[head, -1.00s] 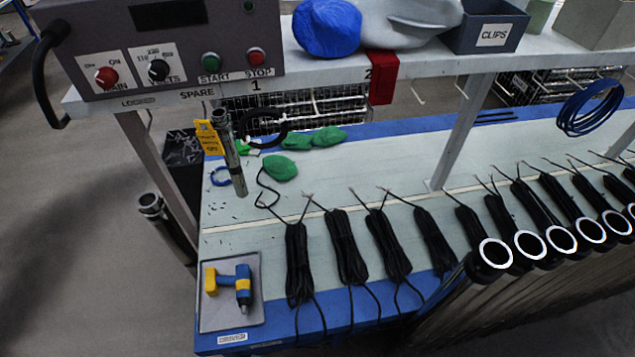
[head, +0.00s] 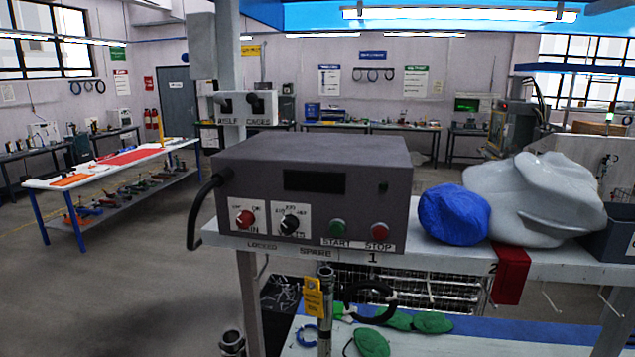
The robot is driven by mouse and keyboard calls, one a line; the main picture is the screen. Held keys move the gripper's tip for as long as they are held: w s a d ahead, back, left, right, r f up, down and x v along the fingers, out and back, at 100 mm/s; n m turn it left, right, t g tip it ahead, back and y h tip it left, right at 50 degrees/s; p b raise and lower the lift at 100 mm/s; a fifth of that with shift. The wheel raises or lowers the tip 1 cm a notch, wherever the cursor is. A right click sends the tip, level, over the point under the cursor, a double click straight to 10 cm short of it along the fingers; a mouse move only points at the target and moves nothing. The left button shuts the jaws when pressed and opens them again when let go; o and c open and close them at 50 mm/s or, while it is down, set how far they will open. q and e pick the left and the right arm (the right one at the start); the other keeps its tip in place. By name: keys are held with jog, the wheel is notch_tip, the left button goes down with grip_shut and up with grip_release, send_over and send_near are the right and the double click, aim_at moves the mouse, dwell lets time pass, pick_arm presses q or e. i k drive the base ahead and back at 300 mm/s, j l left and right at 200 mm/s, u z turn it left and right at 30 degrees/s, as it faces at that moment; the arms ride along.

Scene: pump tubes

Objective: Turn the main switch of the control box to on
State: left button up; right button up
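The control box (head: 312,182) is a dark grey-purple box on the left end of the white shelf, its front panel facing me. The main switch (head: 244,218) is a red knob on a white plate at the panel's left, with on and off marks too small to read its setting surely. A black knob (head: 289,223) sits on a second plate beside it. A green start button (head: 337,226) and a red stop button (head: 380,230) are further right. Neither of my grippers is in view.
A black handle or cable (head: 203,209) curves from the box's left side. A blue bundle (head: 454,214) and a grey covered shape (head: 533,200) lie right of the box on the shelf (head: 440,257). A red piece (head: 511,273) hangs at the shelf front. Space before the panel is clear.

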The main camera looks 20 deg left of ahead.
aim_at(245, 220)
jog(key=u, duration=1.35)
